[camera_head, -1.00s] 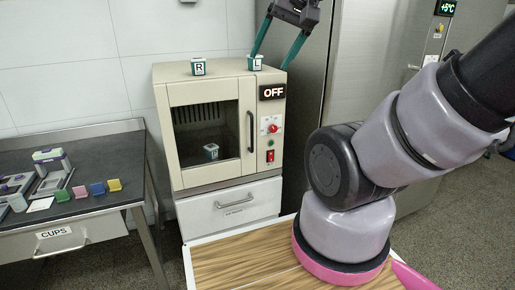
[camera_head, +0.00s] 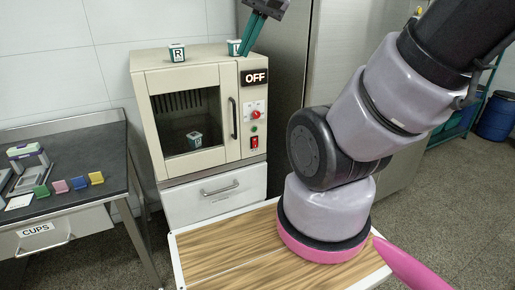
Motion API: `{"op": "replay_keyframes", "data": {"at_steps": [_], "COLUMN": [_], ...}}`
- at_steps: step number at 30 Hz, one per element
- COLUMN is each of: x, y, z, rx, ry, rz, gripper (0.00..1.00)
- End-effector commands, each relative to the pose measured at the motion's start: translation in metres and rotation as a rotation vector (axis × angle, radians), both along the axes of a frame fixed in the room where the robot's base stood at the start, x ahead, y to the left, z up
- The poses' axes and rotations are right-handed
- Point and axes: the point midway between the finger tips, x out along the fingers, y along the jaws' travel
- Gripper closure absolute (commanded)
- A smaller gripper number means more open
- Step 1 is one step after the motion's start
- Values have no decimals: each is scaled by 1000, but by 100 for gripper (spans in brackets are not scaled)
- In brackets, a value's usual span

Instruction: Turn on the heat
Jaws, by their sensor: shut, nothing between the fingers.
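The beige oven (camera_head: 140,130) stands against the wall with its windowed door closed. Its display (camera_head: 255,77) reads OFF. Below the display are a red dial (camera_head: 256,114), a green round button (camera_head: 254,128) and a red rocker switch (camera_head: 255,142). My gripper (camera_head: 244,52) has green fingers that are shut and empty, pointing down over the oven's top right, above the control panel. A cup marked L (camera_head: 233,47) is on the oven top beside the fingertips; whether they touch it cannot be told. A cup marked R (camera_head: 177,53) is left of it.
A labelled cup (camera_head: 194,139) shows through the oven window. A vertical door handle (camera_head: 233,118) sits left of the controls. A tall steel cabinet (camera_head: 335,60) is close on the right. A dark side table (camera_head: 70,160) holds several coloured blocks. My arm crosses the right side.

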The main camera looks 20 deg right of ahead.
Motion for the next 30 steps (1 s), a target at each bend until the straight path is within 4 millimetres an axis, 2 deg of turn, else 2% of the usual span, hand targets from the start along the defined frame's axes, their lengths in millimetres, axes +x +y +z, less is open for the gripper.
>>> {"op": "replay_keyframes", "data": {"at_steps": [6, 18, 23, 30], "x": [25, 81, 110, 159], "y": [17, 41, 42, 28], "z": [-39, -95, -115, -149], "rx": [230, 716, 926, 1262], "ry": [271, 736, 904, 1129], "rz": [-163, -527, -684, -926], "gripper": [100, 100, 100, 100]}}
